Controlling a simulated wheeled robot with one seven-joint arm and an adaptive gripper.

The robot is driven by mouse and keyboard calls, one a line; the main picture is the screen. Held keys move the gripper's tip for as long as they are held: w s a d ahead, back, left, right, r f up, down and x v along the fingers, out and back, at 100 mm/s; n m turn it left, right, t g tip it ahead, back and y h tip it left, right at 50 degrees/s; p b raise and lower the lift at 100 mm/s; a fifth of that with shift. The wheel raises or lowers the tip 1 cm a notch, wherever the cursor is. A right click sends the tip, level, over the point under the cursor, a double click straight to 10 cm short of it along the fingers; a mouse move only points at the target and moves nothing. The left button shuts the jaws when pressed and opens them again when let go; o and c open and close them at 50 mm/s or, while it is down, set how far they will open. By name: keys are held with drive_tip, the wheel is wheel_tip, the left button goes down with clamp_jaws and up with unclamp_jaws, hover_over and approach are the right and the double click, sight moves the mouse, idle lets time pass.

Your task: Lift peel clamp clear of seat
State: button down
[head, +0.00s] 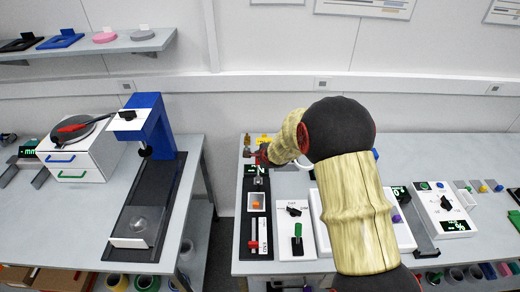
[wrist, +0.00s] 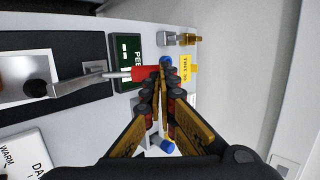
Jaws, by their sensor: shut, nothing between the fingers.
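In the wrist view, a metal clamp piece (wrist: 92,76) lies along a dark track, with a thin rod running to a red part (wrist: 144,73); I take it for the peel clamp. The fingertips of my gripper (wrist: 161,78) are shut and empty, right at the red part's end; I cannot tell whether they touch it. The PEEL display (wrist: 127,48) is beside the rod. In the head view my gripper (head: 263,157) is over the far end of the narrow peel unit (head: 257,225), and hides part of it. The clamp's seat cannot be made out clearly.
A yellow label (wrist: 187,69) and small brass fittings (wrist: 190,39) are near the fingertips. A white switch box (head: 297,228) stands right of the peel unit. A blue stand (head: 151,122) is on the left bench, across a gap.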

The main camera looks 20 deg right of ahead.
drive_tip(key=shift+w+d+f+p, duration=0.2)
drive_tip(key=shift+w+p, duration=0.3)
drive_tip(key=shift+p, duration=0.75)
drive_tip(key=shift+w+f+p, duration=0.3)
drive_tip(key=shift+w+p, duration=0.05)
drive_tip(key=shift+p, duration=0.15)
drive_tip(key=shift+d+f, duration=0.1)
drive_tip(key=shift+r+p, duration=0.3)
drive_tip(key=w+r+p+v, duration=0.1)
drive_tip(key=r+p+v, duration=0.1)
drive_tip(key=v, duration=1.1)
drive_tip(key=shift+w+d+p, duration=0.3)
drive_tip(key=shift+d, duration=0.05)
